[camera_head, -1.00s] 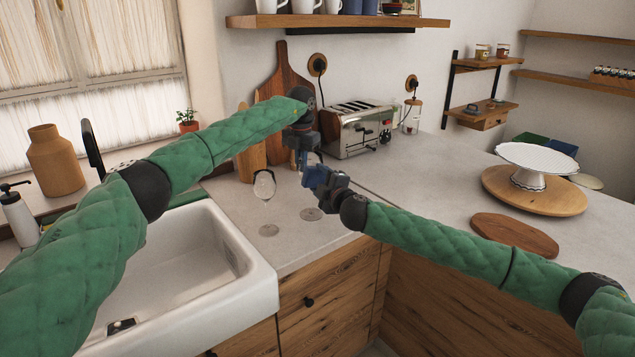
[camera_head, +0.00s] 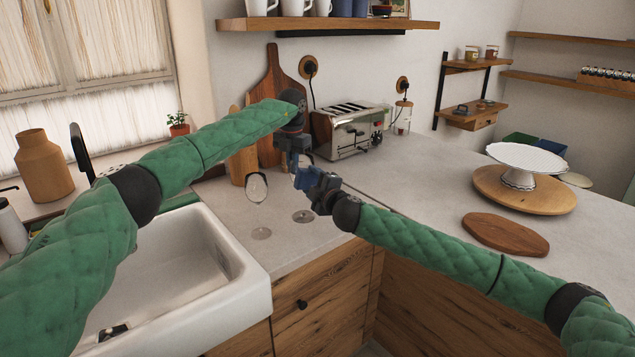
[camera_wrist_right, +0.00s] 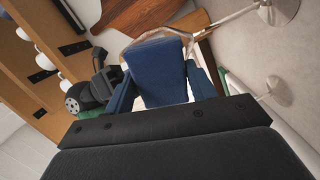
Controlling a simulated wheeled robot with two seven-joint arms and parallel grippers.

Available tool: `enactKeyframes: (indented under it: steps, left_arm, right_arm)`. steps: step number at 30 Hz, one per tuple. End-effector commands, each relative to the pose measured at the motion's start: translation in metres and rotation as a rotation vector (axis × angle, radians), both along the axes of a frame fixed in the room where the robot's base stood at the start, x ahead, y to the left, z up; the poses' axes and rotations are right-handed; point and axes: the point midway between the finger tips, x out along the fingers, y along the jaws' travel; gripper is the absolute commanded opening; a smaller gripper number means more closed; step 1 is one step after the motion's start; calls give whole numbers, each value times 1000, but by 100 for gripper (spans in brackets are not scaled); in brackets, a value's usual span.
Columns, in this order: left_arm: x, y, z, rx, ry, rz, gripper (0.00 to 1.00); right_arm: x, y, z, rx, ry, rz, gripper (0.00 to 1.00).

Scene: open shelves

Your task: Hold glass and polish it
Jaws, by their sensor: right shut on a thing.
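A clear stemmed glass (camera_head: 257,187) stands upright on the counter, left of my grippers. A second clear glass is at my right gripper (camera_head: 303,180); its round foot (camera_head: 303,216) shows on the counter below, and its bowl is mostly hidden.
A white sink (camera_head: 235,285) lies at the left front. Wooden boards (camera_head: 272,95) and a toaster (camera_head: 348,130) stand behind the grippers. A round wooden board with a white cake stand (camera_head: 526,160) and an oval board (camera_head: 505,235) are on the right counter.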

Motion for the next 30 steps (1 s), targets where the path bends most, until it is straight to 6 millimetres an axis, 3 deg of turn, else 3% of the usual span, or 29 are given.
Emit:
enactKeyframes:
  steps: [4, 14, 30]
  left_arm:
    - [0, -1, 0, -1, 1, -2, 0]
    - [-1, -2, 0, -2, 1, -3, 0]
    - [0, -1, 0, -1, 1, -1, 0]
  right_arm:
    - [-4, 10, 0, 2, 0, 2, 34]
    - [-6, 12, 0, 1, 0, 2, 34]
    - [-41, -7, 0, 1, 0, 0, 34]
